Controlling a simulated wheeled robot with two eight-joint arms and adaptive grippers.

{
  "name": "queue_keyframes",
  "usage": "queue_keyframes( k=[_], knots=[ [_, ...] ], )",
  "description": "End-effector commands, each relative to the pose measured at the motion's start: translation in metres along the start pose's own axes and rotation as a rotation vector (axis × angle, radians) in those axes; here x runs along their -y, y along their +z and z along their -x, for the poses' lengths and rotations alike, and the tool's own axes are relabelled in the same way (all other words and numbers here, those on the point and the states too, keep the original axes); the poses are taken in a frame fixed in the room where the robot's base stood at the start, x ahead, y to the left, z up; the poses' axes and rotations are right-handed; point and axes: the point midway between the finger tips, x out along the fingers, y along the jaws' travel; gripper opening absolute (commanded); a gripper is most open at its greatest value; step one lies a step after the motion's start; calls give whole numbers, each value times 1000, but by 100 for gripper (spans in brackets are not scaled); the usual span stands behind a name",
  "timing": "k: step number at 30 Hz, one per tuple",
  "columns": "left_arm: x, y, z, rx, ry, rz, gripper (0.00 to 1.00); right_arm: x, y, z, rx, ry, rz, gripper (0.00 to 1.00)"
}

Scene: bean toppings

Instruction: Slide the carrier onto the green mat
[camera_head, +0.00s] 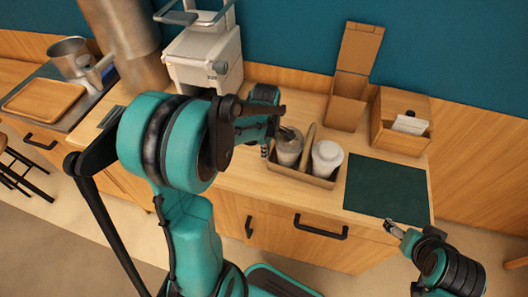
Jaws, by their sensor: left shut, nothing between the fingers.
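The brown cardboard carrier (298,178) stands on the wooden counter with a raised middle divider and two white-lidded cups in it, a left cup (289,152) and a right cup (326,159). The dark green mat (386,188) lies flat just right of the carrier, and the carrier is off it. My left gripper (286,134) is shut and empty at the carrier's back left, by the left cup; I cannot tell whether it touches. My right gripper (395,230) is at the counter's front edge below the mat; its fingers are too small to read.
A white machine (203,60) stands at the back left. An open cardboard box (347,100) and a wooden box (401,124) with white contents stand behind the mat. A wooden tray (45,101) lies at far left. The mat's surface is clear.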

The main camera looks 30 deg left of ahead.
Motion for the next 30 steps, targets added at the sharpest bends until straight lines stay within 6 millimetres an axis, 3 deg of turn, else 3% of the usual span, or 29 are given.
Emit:
queue_keyframes(
  k=[5, 30],
  knots=[
    [0, 20, 0, 1, 0, -5, 0, 0, 0, 0, 0, 0, 0, 77],
    [0, 267, 0, 1, 0, -5, 0, 0, -3, 4, 0, 0, 0, 77]
  ],
)
